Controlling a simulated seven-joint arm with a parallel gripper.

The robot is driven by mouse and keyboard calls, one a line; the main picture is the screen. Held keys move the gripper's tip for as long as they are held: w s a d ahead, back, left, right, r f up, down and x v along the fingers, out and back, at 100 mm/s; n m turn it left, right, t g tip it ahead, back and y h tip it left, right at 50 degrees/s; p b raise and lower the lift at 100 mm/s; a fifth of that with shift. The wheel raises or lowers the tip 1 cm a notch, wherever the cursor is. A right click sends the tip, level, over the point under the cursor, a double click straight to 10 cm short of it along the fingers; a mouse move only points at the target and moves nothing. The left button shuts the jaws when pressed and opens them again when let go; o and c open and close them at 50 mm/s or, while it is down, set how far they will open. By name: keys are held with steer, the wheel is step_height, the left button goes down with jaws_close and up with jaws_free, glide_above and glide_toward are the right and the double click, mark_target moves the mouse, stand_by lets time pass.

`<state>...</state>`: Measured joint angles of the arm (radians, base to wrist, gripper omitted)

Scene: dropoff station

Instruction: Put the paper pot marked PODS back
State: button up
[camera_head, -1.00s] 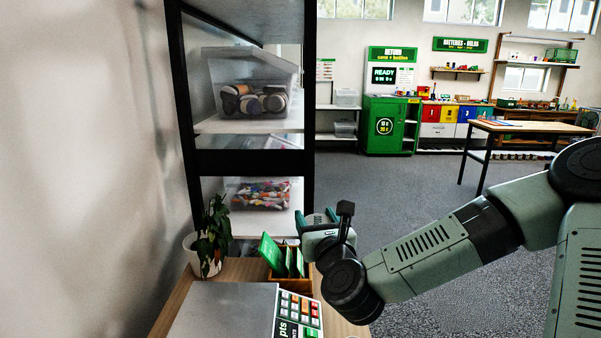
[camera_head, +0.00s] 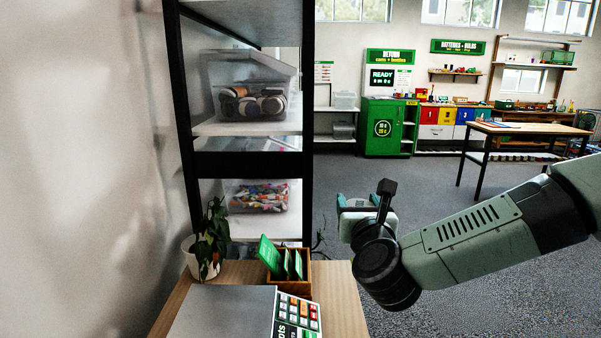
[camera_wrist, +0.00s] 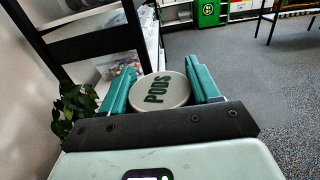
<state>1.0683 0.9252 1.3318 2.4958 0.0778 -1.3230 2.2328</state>
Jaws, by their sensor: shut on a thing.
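The paper pot marked PODS (camera_wrist: 160,93) shows its round pale lid with dark lettering in the wrist view. My gripper (camera_wrist: 163,88) is shut on it, one green finger on each side. In the head view my gripper (camera_head: 357,203) is in the air, right of the shelf rack and beyond the counter's right edge. There the pot is mostly hidden by my gripper and wrist.
Open floor lies to the right.

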steer(key=w+a+f+n+g+y, duration=0.1)
steer(key=w+f+n+y, duration=0.25)
steer(key=f, duration=0.55)
steer(key=w+f+n+g+y, duration=0.1)
steer(key=w+f+n+y, duration=0.1)
steer(key=w+f+y, duration=0.45)
steer(key=shift+s+d+f+n+g+y, duration=0.1)
steer(key=shift+s+f+n+g+y, duration=1.2)
steer(key=shift+f+n+g, duration=1.3)
steer(key=shift+s+d+f+n+g+y, duration=0.15)
steer(key=shift+s+f+n+g+y, duration=1.4)
steer(key=shift+f, duration=2.1)
steer(key=shift+s+d+f+n+g+y, duration=0.1)
steer(key=shift+s+f+n+g+y, duration=1.15)
steer(key=shift+f+g, duration=1.6)
steer(key=shift+w+f+t, duration=0.15)
steer(key=shift+f+t, duration=0.15)
steer(key=shift+f, duration=0.55)
steer(key=o, duration=1.4)
